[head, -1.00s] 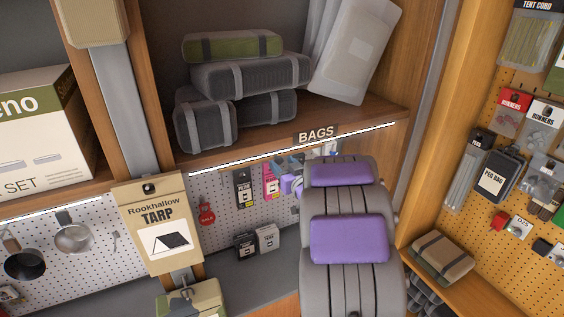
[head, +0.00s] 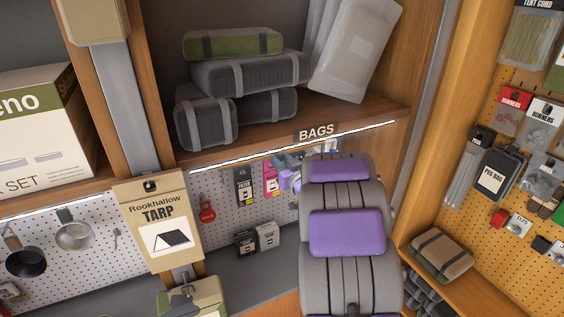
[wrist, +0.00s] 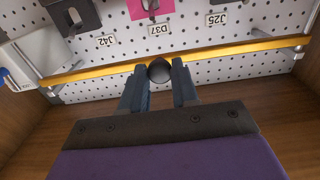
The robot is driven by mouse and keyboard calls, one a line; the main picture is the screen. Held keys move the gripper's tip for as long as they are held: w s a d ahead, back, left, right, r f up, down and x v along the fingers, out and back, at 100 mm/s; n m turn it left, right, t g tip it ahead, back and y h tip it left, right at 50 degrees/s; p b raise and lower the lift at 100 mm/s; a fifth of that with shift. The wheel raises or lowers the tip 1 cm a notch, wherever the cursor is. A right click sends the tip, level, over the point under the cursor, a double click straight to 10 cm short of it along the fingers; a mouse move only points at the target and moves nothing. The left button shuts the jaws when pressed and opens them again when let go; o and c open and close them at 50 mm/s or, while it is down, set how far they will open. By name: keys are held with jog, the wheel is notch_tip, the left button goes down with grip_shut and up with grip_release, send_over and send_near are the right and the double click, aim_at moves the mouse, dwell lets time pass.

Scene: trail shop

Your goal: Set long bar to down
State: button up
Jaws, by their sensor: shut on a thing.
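In the wrist view a long yellow bar (wrist: 105,68) runs across in front of a white pegboard, held by a metal bracket near each end. A dark round knob (wrist: 159,70) sits at the middle of the bar. My gripper (wrist: 159,84) has its two fingers on either side of the knob and is shut on it. Whether the knob is fixed to the bar is hard to tell. In the head view my gripper (head: 290,180) is small and partly hidden behind my grey and purple arm, below the BAGS shelf; the bar cannot be made out there.
Hanging packs and labels, including a pink pack (wrist: 145,8), are close behind the bar. A white box (wrist: 30,60) is at its left end. In the head view the BAGS shelf (head: 250,145) overhangs my arm, and a wooden divider (head: 435,150) stands at right.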

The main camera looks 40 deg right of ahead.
grip_shut()
notch_tip(320, 180, down, 6)
jog(key=b, duration=0.3)
jog(key=shift+r, duration=0.25)
jog(key=o, duration=1)
grip_release()
jog(key=shift+d, duration=0.15)
jog(key=b+v, duration=1.3)
jog(key=v, duration=0.4)
jog(key=shift+s, duration=0.2)
